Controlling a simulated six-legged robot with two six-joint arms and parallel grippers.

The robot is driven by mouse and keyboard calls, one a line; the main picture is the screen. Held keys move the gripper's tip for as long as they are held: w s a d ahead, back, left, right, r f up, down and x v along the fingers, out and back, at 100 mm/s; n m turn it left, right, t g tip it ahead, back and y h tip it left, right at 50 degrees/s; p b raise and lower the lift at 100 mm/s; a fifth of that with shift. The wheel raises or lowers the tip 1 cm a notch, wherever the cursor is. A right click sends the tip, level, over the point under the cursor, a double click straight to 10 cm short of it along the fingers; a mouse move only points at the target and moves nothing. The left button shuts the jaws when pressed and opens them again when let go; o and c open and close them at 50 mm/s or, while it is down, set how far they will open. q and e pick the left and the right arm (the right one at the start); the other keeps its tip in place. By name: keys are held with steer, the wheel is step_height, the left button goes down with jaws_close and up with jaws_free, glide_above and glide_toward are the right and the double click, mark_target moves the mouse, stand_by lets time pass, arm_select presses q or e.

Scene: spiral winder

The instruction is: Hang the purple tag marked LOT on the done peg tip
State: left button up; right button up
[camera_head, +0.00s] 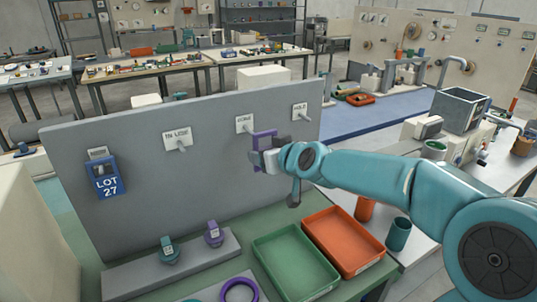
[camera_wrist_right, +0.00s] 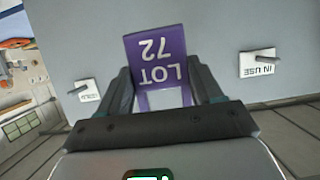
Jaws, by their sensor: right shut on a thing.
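The purple tag marked LOT 72 (camera_wrist_right: 158,62) is held between the fingers of my right gripper (camera_head: 268,160), which is shut on it. In the wrist view the done peg is hidden, apparently behind the tag. I cannot tell whether tag and peg touch. My left gripper is not in view.
The grey board (camera_head: 130,205) also has an IN USE peg (camera_head: 182,148), a HOLD peg (camera_head: 301,117) and a blue LOT 27 tag (camera_head: 106,180) hanging at left.

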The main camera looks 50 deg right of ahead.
steer(key=shift+w+d+f, duration=0.1)
steer(key=shift+w+d, duration=0.25)
steer(key=shift+w, duration=0.2)
steer(key=w, duration=0.2)
steer(key=w+d+p, duration=0.1)
steer(key=w, duration=0.4)
steer(key=shift+d+f+p, duration=0.3)
steer(key=shift+d, duration=0.1)
steer(key=shift+w+d+f, duration=0.15)
steer(key=shift+w+f, duration=0.3)
steer(key=o, duration=1.1)
